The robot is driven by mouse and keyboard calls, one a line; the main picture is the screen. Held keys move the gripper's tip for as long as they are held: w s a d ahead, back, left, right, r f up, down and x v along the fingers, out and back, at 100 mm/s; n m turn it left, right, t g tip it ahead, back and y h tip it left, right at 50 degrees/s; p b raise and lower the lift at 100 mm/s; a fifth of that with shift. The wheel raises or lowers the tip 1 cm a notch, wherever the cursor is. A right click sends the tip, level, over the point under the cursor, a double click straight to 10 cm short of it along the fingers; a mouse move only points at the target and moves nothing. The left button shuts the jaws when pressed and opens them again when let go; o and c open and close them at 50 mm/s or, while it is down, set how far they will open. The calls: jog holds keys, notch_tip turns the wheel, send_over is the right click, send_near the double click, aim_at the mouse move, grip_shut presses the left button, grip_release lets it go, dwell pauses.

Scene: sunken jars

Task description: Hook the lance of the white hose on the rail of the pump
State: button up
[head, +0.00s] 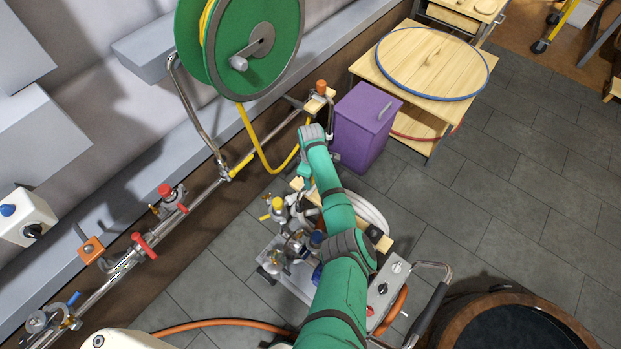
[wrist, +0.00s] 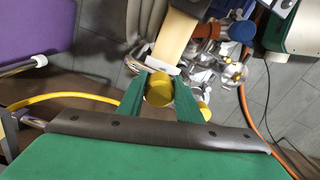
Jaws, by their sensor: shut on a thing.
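My gripper (wrist: 160,90) shows in the wrist view with its two green fingers shut on a yellow-ended thing (wrist: 159,87). I see it end-on, and cannot tell whether it is the lance of the white hose. In the head view my forearm hides most of the gripper. The white hose (head: 371,212) lies coiled on the pump (head: 391,283), partly behind my arm. The end of the pump's wooden board (wrist: 176,40), with a small metal piece, is just beyond my fingertips in the wrist view. I cannot tell whether they touch.
The pump's valves (head: 277,204) crowd close to my gripper. A purple bin (head: 362,125) stands beyond it, before a wooden table (head: 471,82). A green reel (head: 270,45) with a yellow hose (head: 254,140) hangs over the wall pipe (head: 205,190).

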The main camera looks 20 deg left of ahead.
jog(key=shift+f, duration=0.1)
dwell(0.4)
jog(key=shift+d+f, duration=0.1)
jog(key=shift+f, duration=0.3)
jog(key=shift+f, duration=0.3)
jog(key=o, duration=1.8)
notch_tip(320, 180, up, 12)
jog(key=shift+f, duration=0.25)
